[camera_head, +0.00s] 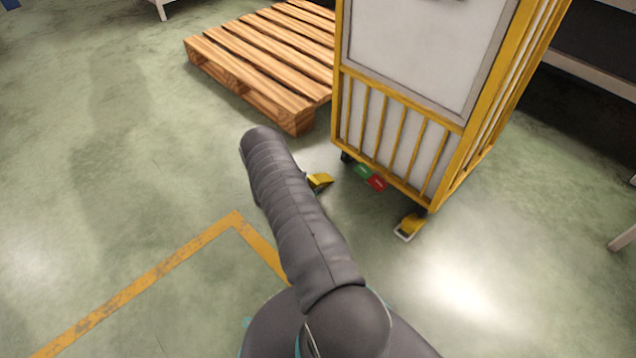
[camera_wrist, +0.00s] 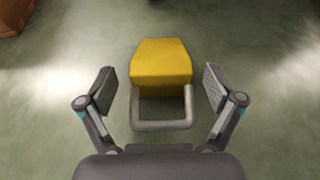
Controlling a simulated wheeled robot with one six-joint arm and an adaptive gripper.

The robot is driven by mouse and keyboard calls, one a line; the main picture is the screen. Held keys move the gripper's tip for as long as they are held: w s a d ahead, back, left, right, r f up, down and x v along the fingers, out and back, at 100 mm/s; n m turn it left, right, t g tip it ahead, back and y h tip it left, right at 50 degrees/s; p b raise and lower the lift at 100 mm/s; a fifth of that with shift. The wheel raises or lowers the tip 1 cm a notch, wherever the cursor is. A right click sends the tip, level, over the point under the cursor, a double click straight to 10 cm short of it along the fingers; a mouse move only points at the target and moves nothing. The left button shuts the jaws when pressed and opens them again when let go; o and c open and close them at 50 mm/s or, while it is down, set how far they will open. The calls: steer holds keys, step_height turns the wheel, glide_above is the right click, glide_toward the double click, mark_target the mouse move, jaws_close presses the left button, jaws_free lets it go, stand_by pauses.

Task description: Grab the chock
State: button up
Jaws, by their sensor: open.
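A yellow wedge-shaped chock (camera_wrist: 161,62) with a grey metal loop handle (camera_wrist: 161,125) lies on the floor in the wrist view. My gripper (camera_wrist: 160,89) is open, with one finger left of the chock and one right, and a gap on both sides. I cannot tell how high it is above the chock. In the head view a yellow chock (camera_head: 321,180) shows just right of my arm, which partly hides it. My gripper is hidden behind my arm there. A second yellow chock (camera_head: 410,225) with a pale loop stands by the cart's front right corner.
A yellow-framed cart (camera_head: 400,100) with white panels stands right of my arm, with green and red pedals (camera_head: 368,176) under it. A wooden pallet (camera_head: 255,65) lies behind on the left. Yellow floor tape (camera_head: 150,275) runs at lower left. The left floor is clear.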

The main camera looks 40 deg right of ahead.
mark_target(318, 180)
steer(key=x, duration=0.3)
steer(key=shift+d+f, duration=0.1)
steer(key=shift+d, duration=0.2)
steer(key=c, duration=1.5)
